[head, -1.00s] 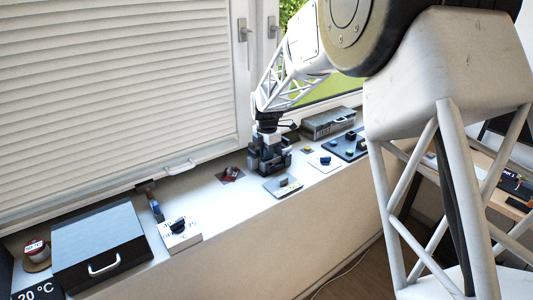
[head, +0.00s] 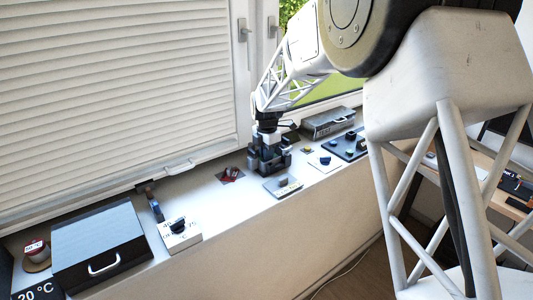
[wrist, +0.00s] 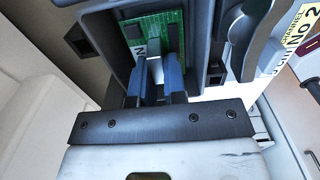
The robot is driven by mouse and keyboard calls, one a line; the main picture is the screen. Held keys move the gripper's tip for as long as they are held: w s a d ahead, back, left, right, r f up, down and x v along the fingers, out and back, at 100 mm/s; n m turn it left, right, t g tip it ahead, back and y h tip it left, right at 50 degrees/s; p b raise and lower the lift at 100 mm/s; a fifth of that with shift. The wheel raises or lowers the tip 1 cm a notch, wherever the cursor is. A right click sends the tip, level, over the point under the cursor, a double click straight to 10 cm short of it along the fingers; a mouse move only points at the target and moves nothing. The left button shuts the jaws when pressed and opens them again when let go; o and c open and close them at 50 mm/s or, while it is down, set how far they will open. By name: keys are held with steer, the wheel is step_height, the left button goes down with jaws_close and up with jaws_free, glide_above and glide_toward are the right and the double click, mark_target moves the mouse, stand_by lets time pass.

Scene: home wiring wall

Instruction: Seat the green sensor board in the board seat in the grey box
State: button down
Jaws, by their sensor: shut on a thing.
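The green sensor board (wrist: 158,22) shows in the wrist view between the dark grey walls of the grey box (wrist: 209,45). My gripper (wrist: 153,72) has its two blue fingers shut on a light grey upright part in front of the board, which seems to belong to it. Whether the board sits down in the board seat cannot be told; the fingers hide its lower part. In the head view the grey box (head: 268,162) stands on the sill with my gripper over it, and the board is hidden there.
On the sill, a white plate (head: 275,190) and a red piece (head: 231,174) lie near the box. A black panel (head: 345,148) and a grey case (head: 330,122) stand right of it. A dial box (head: 180,236) and black box (head: 98,238) stand left.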

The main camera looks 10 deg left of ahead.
steer(key=shift+f, duration=0.9)
steer(key=c, duration=1.1)
jaws_free()
steer(key=shift+r, duration=3.85)
